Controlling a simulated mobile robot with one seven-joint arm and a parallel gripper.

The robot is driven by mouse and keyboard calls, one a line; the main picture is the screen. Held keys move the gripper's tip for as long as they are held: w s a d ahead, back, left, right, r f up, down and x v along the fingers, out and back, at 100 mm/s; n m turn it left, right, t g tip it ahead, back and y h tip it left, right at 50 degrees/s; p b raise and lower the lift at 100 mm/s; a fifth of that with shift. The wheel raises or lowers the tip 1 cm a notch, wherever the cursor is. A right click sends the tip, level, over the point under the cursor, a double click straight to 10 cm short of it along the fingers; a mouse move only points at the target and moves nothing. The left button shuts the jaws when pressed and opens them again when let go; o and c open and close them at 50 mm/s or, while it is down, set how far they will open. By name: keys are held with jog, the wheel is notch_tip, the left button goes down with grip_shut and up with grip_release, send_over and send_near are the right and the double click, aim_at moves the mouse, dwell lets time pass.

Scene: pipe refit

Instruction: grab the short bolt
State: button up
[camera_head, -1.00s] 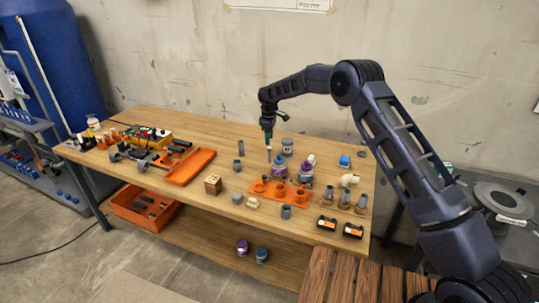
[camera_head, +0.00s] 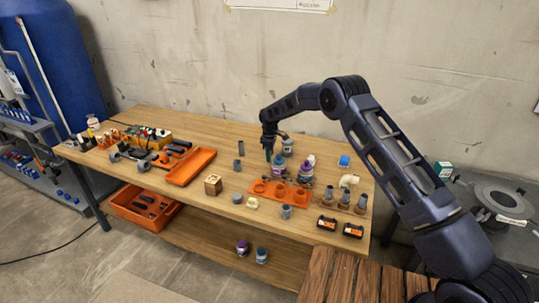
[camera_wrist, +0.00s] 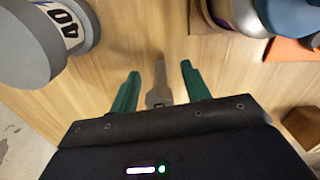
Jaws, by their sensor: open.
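The short bolt, taken to be the grey piece (camera_wrist: 159,84) in the wrist view, lies between my two green fingers. It has a thin shank and a wider part near the gripper's body. A gap shows on each side of it, so neither finger appears to touch it. My gripper (camera_wrist: 160,70) is open around it. In the head view, my gripper (camera_head: 268,156) points down close to the table top behind the orange holder. The bolt cannot be made out there.
A grey fitting marked 40 (camera_wrist: 68,25) stands left of my fingers in the wrist view. An orange holder (camera_head: 279,190) lies in front. Bare wood (camera_head: 222,145) shows to the left.

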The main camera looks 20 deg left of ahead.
jog(key=shift+f, duration=0.5)
jog(key=shift+c, duration=0.5)
grip_shut()
jog(key=shift+r, duration=0.1)
